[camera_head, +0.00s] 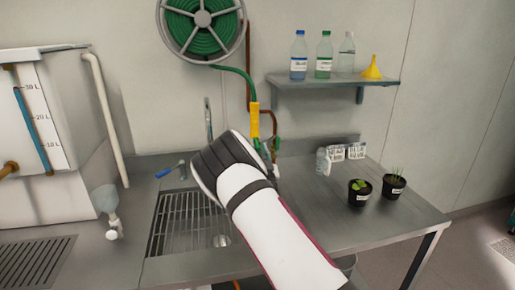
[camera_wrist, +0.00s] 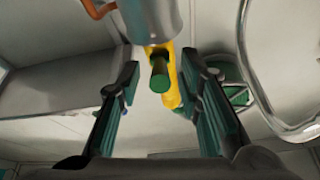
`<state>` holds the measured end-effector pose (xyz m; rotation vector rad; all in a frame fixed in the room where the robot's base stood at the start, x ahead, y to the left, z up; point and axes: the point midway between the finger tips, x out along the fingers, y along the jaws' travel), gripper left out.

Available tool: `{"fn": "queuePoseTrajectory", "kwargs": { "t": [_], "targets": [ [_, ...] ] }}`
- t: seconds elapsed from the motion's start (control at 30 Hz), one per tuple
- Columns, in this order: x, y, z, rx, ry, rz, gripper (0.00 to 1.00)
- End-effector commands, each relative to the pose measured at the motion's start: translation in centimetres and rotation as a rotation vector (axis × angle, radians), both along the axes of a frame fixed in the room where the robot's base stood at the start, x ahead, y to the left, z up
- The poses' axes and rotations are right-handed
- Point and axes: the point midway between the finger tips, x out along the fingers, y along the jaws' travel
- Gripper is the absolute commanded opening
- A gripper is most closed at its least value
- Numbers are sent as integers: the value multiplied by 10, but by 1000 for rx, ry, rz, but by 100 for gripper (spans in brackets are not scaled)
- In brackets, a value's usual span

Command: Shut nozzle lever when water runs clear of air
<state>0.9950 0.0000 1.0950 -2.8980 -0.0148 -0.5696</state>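A yellow nozzle (camera_head: 254,121) hangs upright against the wall on a green hose, above the back of the sink. In the wrist view, a yellow body (camera_wrist: 172,97) with a green round-ended part (camera_wrist: 159,76) lies between the fingers of my gripper (camera_wrist: 160,68). The fingers are apart, with visible gaps on both sides. Which part is the lever I cannot tell for sure. In the head view my arm hides the nozzle's lower end and most of my gripper. No running water or air bubbles can be made out.
A green hose reel (camera_head: 203,22) is on the wall above. A sink with a grate (camera_head: 183,222) lies below, with a blue-handled tap lever (camera_head: 169,169) at its left. Potted plants (camera_head: 359,191) stand on the right counter. A shelf (camera_head: 335,82) holds bottles and a yellow funnel (camera_head: 371,69).

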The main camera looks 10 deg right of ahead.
Motion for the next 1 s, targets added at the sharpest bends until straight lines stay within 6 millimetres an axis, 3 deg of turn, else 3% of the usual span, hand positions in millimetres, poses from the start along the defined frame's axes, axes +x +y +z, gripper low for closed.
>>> {"fn": "queuePoseTrajectory", "kwargs": {
  "t": [0.43,0.57,0.6,1.0],
  "targets": [
    [10,0,4,0,0,0,33],
    [10,0,4,0,0,0,3],
    [10,0,4,0,0,0,0],
    [8,0,9,2,40,0,0]
  ]
}}
